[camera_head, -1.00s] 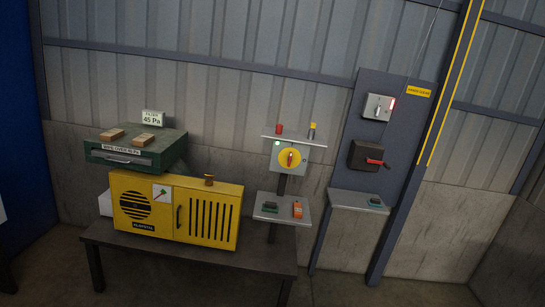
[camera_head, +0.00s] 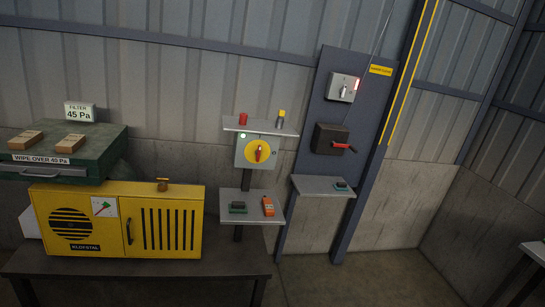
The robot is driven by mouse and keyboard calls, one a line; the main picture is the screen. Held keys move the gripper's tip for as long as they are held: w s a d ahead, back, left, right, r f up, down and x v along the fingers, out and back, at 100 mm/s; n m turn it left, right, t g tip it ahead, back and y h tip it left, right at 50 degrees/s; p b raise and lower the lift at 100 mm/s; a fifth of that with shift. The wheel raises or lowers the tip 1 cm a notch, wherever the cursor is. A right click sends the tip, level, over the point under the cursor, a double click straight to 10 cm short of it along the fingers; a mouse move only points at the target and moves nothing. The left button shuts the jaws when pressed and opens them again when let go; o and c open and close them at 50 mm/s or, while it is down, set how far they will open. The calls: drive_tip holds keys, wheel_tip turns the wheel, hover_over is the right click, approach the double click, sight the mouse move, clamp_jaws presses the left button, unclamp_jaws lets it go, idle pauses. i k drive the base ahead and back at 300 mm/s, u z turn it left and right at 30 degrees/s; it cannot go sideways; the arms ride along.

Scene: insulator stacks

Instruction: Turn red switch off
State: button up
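A red rotary switch (camera_head: 258,153) sits on a round yellow plate on a grey box, on a post behind the table's right end. Its red knob stands about upright. A small green light (camera_head: 243,136) glows at the box's upper left. On the blue-grey panel to the right, a dark box carries a red lever handle (camera_head: 344,147) that points right. My gripper is not in view.
A yellow cabinet (camera_head: 165,222) and a green filter box (camera_head: 98,150) stand on the dark table at left. Small shelves under the switch (camera_head: 230,195) and the panel (camera_head: 318,181) stick out. The floor at lower right (camera_head: 385,280) looks clear.

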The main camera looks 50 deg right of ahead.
sight(258, 153)
drive_tip(key=z, duration=1.4)
drive_tip(key=k, duration=0.5)
drive_tip(key=u, duration=0.05)
drive_tip(key=i, duration=1.5)
drive_tip(key=u, duration=0.6)
